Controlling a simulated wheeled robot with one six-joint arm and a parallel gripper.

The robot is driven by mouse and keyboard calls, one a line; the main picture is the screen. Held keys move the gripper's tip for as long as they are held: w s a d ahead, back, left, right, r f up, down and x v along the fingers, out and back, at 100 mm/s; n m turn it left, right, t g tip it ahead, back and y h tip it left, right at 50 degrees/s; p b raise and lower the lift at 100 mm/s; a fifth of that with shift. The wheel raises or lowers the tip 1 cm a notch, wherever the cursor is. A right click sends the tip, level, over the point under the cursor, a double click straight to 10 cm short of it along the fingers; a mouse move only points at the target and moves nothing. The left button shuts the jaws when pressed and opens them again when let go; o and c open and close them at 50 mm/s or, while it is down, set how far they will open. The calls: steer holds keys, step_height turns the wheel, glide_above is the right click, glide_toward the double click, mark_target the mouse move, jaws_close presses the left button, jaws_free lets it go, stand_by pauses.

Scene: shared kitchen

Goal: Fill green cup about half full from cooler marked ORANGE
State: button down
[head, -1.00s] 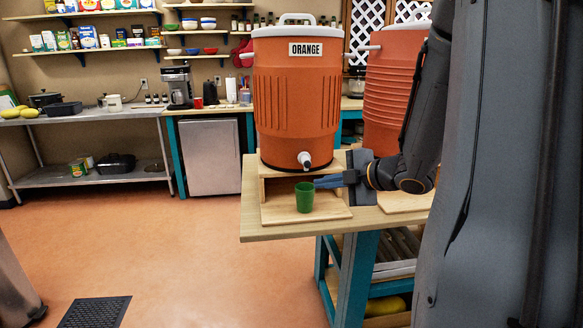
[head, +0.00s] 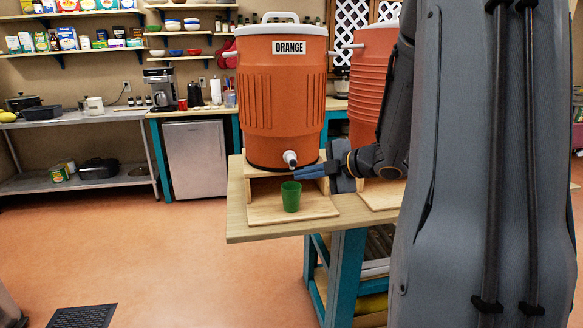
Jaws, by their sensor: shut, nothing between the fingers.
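The orange cooler (head: 283,105) carries a white label reading ORANGE and stands on a wooden stand on the table. Its white spigot (head: 291,158) with a dark tip points out at the front, low on the cooler. The green cup (head: 291,196) stands upright on the stand's wooden base board (head: 270,211), below the spigot. What is inside the cup cannot be seen. My gripper (head: 298,173) reaches in from the right, just below the spigot tip and above the cup. Its blue fingers are shut with nothing held between them. Whether they touch the spigot cannot be told.
A second orange cooler (head: 361,85) stands to the right, partly hidden by my arm. The wooden table (head: 243,225) has a free front left corner. Open floor (head: 180,260) lies to the left. A counter with a coffee maker (head: 160,88) is behind.

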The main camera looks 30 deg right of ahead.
mark_target(293, 163)
steer(key=shift+w+d, duration=0.2)
steer(key=shift+w, duration=0.5)
steer(key=shift+w+d, duration=0.25)
steer(key=shift+w, duration=0.5)
steer(key=shift+w+d, duration=0.2)
steer(key=shift+w, duration=0.5)
steer(key=shift+w, duration=0.2)
stand_by(0.3)
steer(key=shift+w+d, duration=0.1)
steer(key=shift+w, duration=0.05)
steer(key=shift+w+d+p, duration=0.15)
steer(key=shift+w+p, duration=0.2)
steer(key=shift+w, duration=0.15)
stand_by(2.4)
steer(key=shift+s, duration=0.1)
stand_by(1.3)
steer(key=shift+s+a, duration=0.25)
steer(key=shift+s, duration=0.6)
steer(key=shift+s+p, duration=0.1)
steer(key=shift+p, duration=0.2)
